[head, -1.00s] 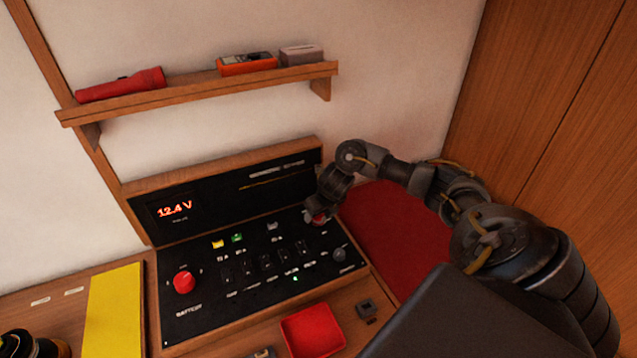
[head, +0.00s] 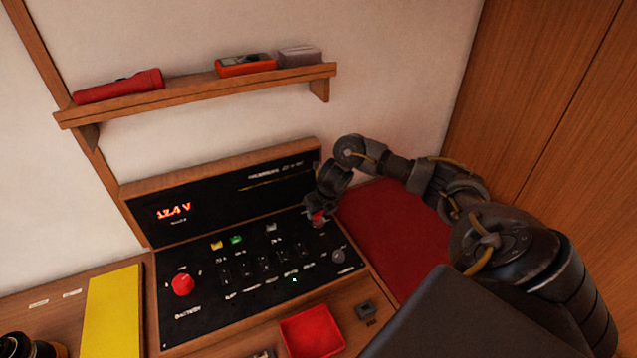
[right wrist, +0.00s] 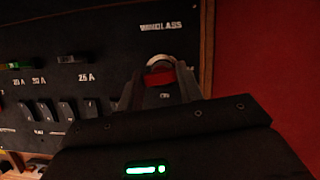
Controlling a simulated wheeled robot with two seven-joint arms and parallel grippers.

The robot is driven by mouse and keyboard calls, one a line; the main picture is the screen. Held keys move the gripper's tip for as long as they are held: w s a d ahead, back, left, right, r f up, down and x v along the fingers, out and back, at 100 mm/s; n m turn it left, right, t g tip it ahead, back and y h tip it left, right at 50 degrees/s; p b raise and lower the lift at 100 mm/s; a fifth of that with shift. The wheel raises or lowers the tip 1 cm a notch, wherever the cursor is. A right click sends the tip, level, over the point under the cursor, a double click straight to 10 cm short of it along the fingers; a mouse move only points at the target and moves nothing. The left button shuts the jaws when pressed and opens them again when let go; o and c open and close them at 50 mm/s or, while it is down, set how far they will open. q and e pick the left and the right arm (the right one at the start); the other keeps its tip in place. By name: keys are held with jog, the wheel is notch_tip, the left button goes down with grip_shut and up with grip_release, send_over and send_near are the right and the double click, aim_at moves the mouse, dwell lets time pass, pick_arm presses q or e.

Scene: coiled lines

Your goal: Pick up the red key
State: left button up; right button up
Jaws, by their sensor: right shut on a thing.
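The red key (right wrist: 160,78) shows in the right wrist view between the fingers of my right gripper (right wrist: 158,88), below the WINDLASS label. My right gripper is shut on it. In the head view the red key (head: 319,217) is a small red patch under my right gripper (head: 316,212), at the upper right of the black switch panel (head: 210,315). The fingers hide part of the key, and I cannot tell whether it is clear of the panel. My left gripper is not in view.
A red battery knob (head: 182,284), coloured fuses (head: 236,239) and several switches sit on the panel. A red tray (head: 312,332) and a small dark block (head: 365,306) lie in front. A shelf (head: 200,95) with a torch (head: 120,86) hangs above.

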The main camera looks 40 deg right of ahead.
jog(key=s+a+r+p, duration=0.4)
jog(key=s+a+r, duration=0.3)
jog(key=s+r, duration=0.4)
jog(key=shift+s+r, duration=0.25)
jog(key=shift+s, duration=0.3)
jog(key=shift+a, duration=0.1)
